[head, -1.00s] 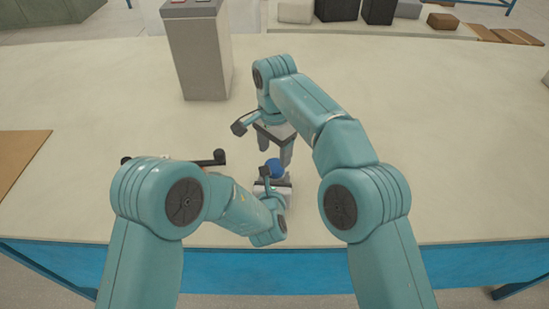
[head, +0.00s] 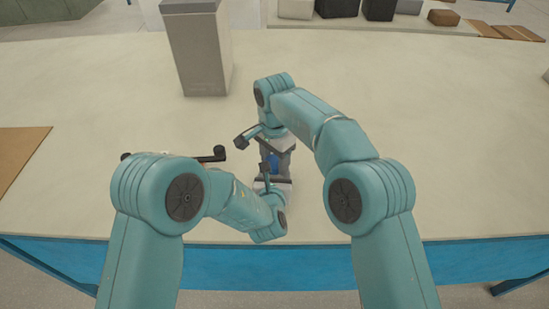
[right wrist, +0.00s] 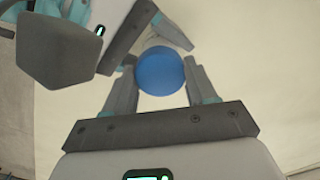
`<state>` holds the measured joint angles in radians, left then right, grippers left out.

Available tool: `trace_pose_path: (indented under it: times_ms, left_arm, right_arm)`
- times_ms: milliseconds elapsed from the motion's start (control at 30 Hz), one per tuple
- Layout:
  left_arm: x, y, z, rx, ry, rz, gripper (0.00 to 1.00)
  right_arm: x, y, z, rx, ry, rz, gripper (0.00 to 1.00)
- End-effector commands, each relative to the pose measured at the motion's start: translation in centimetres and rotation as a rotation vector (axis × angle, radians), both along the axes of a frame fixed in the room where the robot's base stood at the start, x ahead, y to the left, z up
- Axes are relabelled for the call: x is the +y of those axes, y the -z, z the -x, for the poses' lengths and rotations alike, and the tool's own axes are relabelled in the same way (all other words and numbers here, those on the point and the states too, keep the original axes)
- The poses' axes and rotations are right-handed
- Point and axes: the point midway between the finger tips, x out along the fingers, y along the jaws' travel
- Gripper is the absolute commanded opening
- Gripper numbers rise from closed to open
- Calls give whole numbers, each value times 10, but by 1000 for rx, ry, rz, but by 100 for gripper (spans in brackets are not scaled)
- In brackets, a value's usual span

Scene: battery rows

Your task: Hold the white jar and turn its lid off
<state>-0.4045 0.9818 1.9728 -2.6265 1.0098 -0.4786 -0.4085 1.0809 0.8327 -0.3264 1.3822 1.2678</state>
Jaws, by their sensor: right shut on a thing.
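The blue lid (head: 271,164) shows between the fingers of my right gripper (head: 275,157) in the head view. In the right wrist view the round blue lid (right wrist: 161,71) sits between the two grey fingers of my right gripper (right wrist: 163,90), which is shut on it. My left gripper (head: 268,181) is just nearer, by the lid. Its fingers also show beyond the lid in the right wrist view (right wrist: 147,49). The white jar's body is hidden under the lid and behind the grippers, so the left gripper's hold on it cannot be made out.
A tall grey box (head: 197,60) stands at the back left of the pale table (head: 440,150). A dark handled bar (head: 217,154) lies left of the grippers, partly behind my left arm. A brown board (head: 18,150) is at the left edge.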

Motion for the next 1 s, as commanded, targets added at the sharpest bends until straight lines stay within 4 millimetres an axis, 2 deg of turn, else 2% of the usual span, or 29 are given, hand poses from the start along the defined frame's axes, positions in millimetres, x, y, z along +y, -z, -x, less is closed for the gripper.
trace_pose_path:
  times_ms: [67, 167, 400, 600, 733, 1000]
  left_arm:
    - [0, 0, 0, -1, -1, 1, 0]
    - [0, 0, 0, -1, -1, 1, 0]
    - [0, 0, 0, -1, -1, 1, 0]
    - [0, 0, 0, -1, -1, 1, 0]
    - [0, 0, 0, -1, -1, 1, 0]
    - [1, 0, -1, -1, -3, 1, 0]
  right_arm:
    - [0, 0, 0, 1, -67, 1, 20]
    - [0, 0, 0, 1, -260, 1, 20]
    - [-1, -1, 1, 2, -892, 0, 20]
    - [-1, -1, 1, 2, -1298, 0, 20]
    - [-1, -1, 1, 2, -1415, 0, 20]
    - [-1, -1, 1, 2, -1436, 0, 20]
